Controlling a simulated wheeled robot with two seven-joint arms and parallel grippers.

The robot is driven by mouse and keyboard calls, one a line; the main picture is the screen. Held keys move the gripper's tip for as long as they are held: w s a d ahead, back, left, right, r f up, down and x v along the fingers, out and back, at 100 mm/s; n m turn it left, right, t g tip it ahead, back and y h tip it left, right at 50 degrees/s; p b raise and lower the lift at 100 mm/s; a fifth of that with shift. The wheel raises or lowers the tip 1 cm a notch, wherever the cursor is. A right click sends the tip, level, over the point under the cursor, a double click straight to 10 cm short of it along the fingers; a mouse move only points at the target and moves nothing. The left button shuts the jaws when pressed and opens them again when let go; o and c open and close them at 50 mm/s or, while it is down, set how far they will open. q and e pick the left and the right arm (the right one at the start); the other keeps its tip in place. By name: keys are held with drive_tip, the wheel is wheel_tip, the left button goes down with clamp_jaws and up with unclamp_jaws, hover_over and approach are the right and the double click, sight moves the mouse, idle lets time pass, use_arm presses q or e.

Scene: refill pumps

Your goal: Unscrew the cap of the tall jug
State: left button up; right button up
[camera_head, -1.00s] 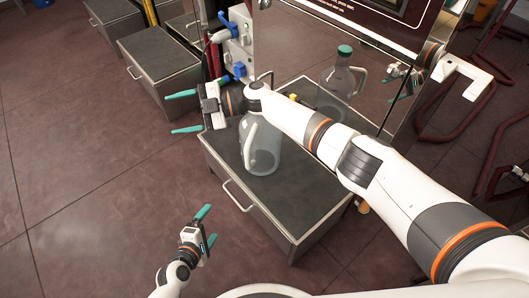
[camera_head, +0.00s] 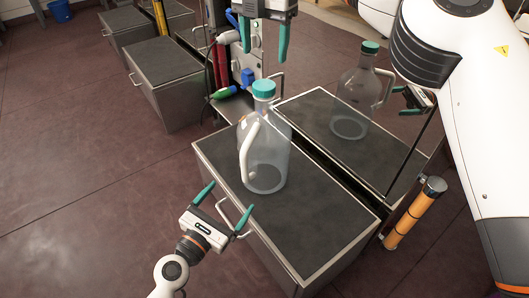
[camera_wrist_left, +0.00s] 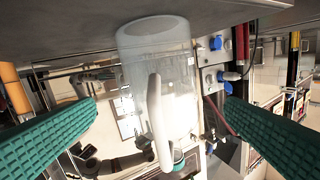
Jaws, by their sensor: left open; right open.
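The tall clear jug (camera_head: 268,155) stands upright on the dark cabinet top, with a teal cap (camera_head: 263,89) on its neck and a white handle (camera_head: 248,150) facing left. My right gripper (camera_head: 264,57) is open and empty, fingers pointing down, above the cap; any gap in depth is unclear. My left gripper (camera_head: 228,204) is open and empty, low in front of the jug's handle side, apart from it. In the left wrist view the jug (camera_wrist_left: 180,90) appears upside down, its handle (camera_wrist_left: 156,120) between the open fingers (camera_wrist_left: 160,104) but farther off; the cap (camera_wrist_left: 178,160) shows at the bottom.
The cabinet (camera_head: 310,222) has a clear top right of the jug and a front bar handle. A shiny panel behind mirrors the jug (camera_head: 357,100). A pump panel with a blue connector (camera_head: 247,77) stands behind. An orange cylinder (camera_head: 412,215) is at the cabinet's right.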

sight(247, 176)
use_arm(q)
drive_tip(key=x, duration=0.9)
drive_tip(key=shift+w, duration=0.1)
